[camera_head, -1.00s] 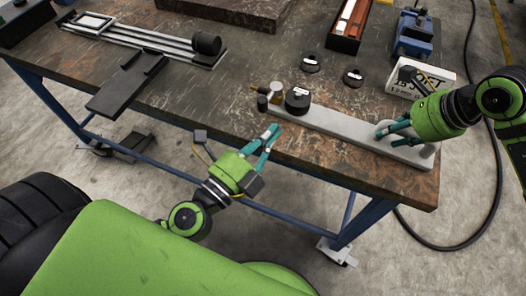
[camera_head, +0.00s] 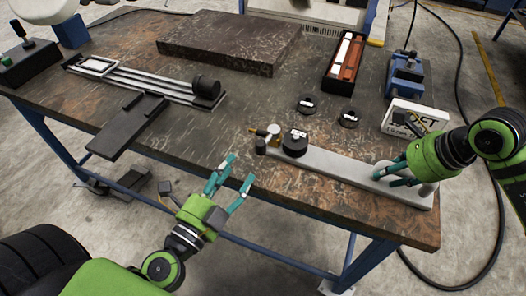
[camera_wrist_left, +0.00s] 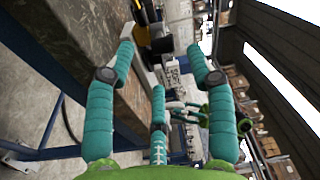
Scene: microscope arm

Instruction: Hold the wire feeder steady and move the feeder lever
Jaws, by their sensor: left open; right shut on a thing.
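The wire feeder (camera_head: 335,168) is a long grey bar lying along the table's front right edge. At its left end stand a black round knob (camera_head: 294,143) and a small brass and black fitting (camera_head: 268,135), which may include the lever. My right gripper (camera_head: 388,177) is shut on the right end of the wire feeder, hiding part of it. My left gripper (camera_head: 238,171) is open and empty, just off the table's front edge, left of and apart from the feeder's left end. In the left wrist view its spread teal fingers (camera_wrist_left: 165,75) show nothing between them.
The brown worktable (camera_head: 150,125) holds a black bracket (camera_head: 128,123) and a rail slide (camera_head: 150,80) at left. Two black discs (camera_head: 307,104) lie behind the feeder. A white box (camera_head: 415,117), a blue vise (camera_head: 405,75) and a red-brown tray (camera_head: 345,62) stand at back right.

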